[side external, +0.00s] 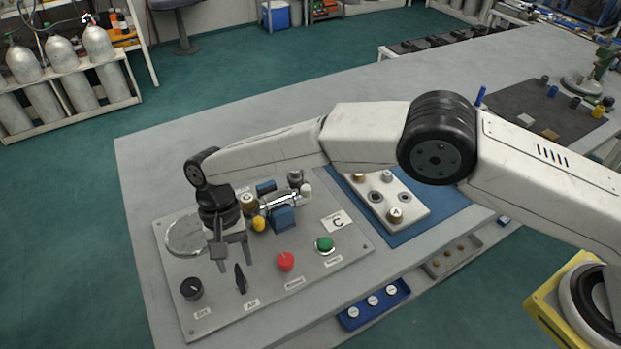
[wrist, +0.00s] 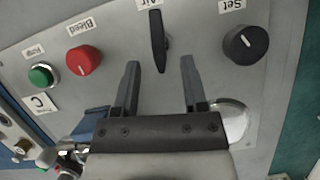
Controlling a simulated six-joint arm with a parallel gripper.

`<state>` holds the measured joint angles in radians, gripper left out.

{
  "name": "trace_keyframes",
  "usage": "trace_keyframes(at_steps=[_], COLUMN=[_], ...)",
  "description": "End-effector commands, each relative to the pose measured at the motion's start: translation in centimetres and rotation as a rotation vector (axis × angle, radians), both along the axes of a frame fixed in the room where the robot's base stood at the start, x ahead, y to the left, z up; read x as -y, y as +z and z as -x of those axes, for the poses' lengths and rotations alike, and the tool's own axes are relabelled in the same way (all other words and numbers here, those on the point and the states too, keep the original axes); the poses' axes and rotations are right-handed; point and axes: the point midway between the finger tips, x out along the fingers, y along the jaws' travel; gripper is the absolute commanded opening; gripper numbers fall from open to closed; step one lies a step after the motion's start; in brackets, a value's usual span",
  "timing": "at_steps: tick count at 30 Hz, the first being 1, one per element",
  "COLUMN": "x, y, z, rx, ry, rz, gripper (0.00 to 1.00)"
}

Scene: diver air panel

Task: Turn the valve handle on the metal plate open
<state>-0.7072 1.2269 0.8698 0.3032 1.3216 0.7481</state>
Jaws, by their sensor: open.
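The metal plate (side external: 335,263) lies on the grey bench, with a row of labelled controls along its front. The black valve handle (side external: 241,279), a flat lever by the "Air" label, stands between the black "Set" knob (side external: 191,288) and the red "Bleed" knob (side external: 285,261). In the wrist view the handle (wrist: 158,42) points along the gripper's direction, beyond and between the fingertips. My gripper (side external: 232,265) is open and empty above the plate, just behind the handle. Its fingers (wrist: 160,66) appear on either side of the handle's line, apart from it.
A green button (side external: 324,244) sits right of the red knob. A round gauge (side external: 187,236) and brass and blue fittings (side external: 283,218) stand behind on the plate. A blue mat (side external: 412,232) with a fitting block lies to the right. A blue tray (side external: 374,305) is at the front.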

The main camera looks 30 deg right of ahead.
Motion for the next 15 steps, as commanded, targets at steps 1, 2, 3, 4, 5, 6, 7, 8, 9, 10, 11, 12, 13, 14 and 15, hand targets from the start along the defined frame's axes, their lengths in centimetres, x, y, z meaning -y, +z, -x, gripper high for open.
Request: trace_keyframes(at_steps=[1, 2, 3, 4, 5, 6, 7, 8, 9, 10, 11, 12, 13, 14, 15], x=[0.0, 0.0, 0.1, 0.1, 0.1, 0.1, 0.2, 0.2, 0.3, 0.3, 0.3, 0.3, 0.3, 0.4, 0.4], y=[0.6, 1.0, 1.5, 1.8, 2.2, 2.7, 3.1, 3.4, 3.9, 4.2, 4.5, 4.8, 5.1, 5.3, 5.5], z=[-0.3, -0.4, -0.6, -0.8, -1.0, -1.2, -1.3, -1.5, -1.7, -1.8, -1.9, -2.1, -2.1, -2.2, -2.3], rx=[0.001, 0.002, 0.003, 0.003, 0.002, 0.003, 0.003, 0.003, 0.003, 0.003, 0.003, 0.003, 0.002, 0.002, 0.002], ry=[-0.001, -0.001, -0.001, -0.001, -0.001, -0.001, -0.002, -0.002, -0.002, -0.002, -0.001, -0.001, 0.0, 0.0, 0.0], rz=[-0.002, -0.002, -0.002, -0.002, -0.002, -0.002, -0.002, -0.002, -0.002, -0.001, -0.001, -0.001, -0.001, -0.001, -0.001], gripper=[0.55, 0.55, 0.55, 0.55, 0.55, 0.55, 0.55, 0.55, 0.55, 0.55, 0.55, 0.55, 0.55, 0.55, 0.55])
